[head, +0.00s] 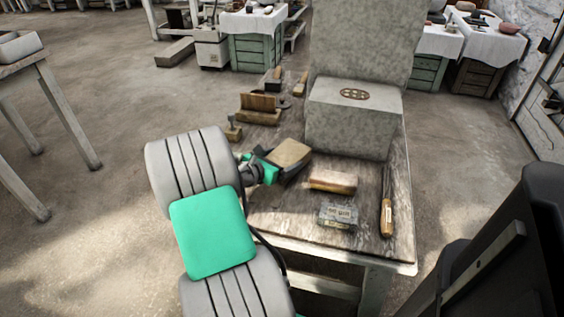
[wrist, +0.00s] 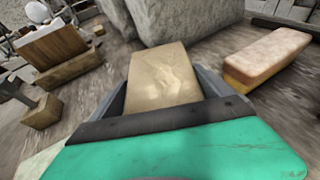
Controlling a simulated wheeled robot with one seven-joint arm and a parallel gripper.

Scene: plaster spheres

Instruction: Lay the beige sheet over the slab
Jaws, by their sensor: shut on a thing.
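A beige rectangular piece, which looks like the beige sheet (head: 291,152), is held in my gripper (head: 285,164) above the worktable. In the wrist view the beige sheet (wrist: 163,75) lies between the two dark fingers of my gripper (wrist: 162,92), flat-faced and slightly creased. A grey speckled stone block (head: 345,132) stands just beyond and to the right of the gripper. A taller grey upright slab (head: 365,40) rises behind it. I cannot tell which of these two is the task's slab. The sheet looks apart from the block.
On the worktable (head: 290,228) lie a block-shaped brush or sponge (head: 333,180), a small labelled box (head: 338,215) and a wooden-handled tool (head: 386,215). A wooden holder (head: 258,107) is at the back left. A round brass piece (head: 355,94) sits on the stone block.

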